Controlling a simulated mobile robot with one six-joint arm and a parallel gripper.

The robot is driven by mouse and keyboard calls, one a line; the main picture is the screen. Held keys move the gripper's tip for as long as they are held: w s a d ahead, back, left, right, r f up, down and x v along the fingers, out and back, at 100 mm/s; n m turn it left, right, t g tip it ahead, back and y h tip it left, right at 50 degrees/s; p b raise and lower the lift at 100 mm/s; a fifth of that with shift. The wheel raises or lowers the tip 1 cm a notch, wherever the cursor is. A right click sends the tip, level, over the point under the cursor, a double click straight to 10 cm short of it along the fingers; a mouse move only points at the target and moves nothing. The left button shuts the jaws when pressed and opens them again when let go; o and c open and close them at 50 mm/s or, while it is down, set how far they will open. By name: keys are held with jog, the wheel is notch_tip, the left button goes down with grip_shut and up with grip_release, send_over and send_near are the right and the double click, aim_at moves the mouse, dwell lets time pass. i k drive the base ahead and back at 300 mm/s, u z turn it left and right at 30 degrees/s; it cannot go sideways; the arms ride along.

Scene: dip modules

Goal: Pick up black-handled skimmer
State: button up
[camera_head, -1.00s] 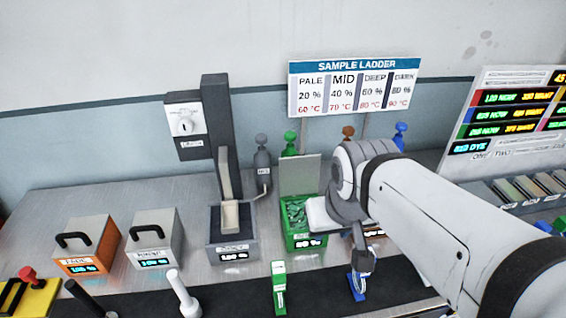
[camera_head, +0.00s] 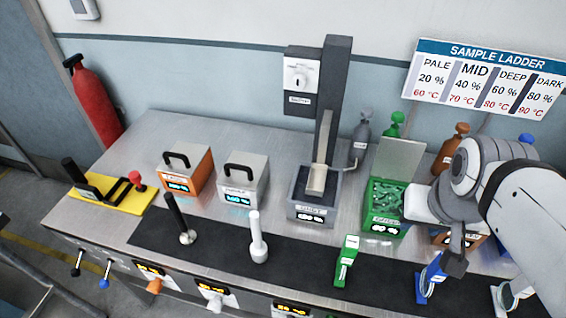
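The black-handled skimmer (camera_head: 176,213) stands on the dark mat at the left, its black handle up and leaning left, with a small metal end at the bottom. My gripper (camera_head: 455,264) is far to its right, at the right side of the view, beside a blue clip-like item (camera_head: 430,280). The fingers are small and dark, and I cannot tell whether they are open or shut. Nothing is seen held in them.
A white-handled tool (camera_head: 257,238) and a green clip-like item (camera_head: 346,262) stand on the dark mat (camera_head: 300,262). Orange (camera_head: 184,172) and white (camera_head: 243,182) lidded boxes, a grey column unit (camera_head: 309,200) and a green bin (camera_head: 388,207) line the bench behind. A yellow plate (camera_head: 112,197) lies at the left end.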

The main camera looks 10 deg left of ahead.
aim_at(189, 237)
jog(key=u, duration=0.15)
jog(key=k, duration=0.95)
jog(key=u, duration=0.95)
jog(key=i, duration=0.65)
jog(key=u, duration=0.4)
jog(key=k, duration=1.1)
jog(key=u, duration=0.4)
jog(key=i, duration=1.5)
jog(key=z, duration=0.15)
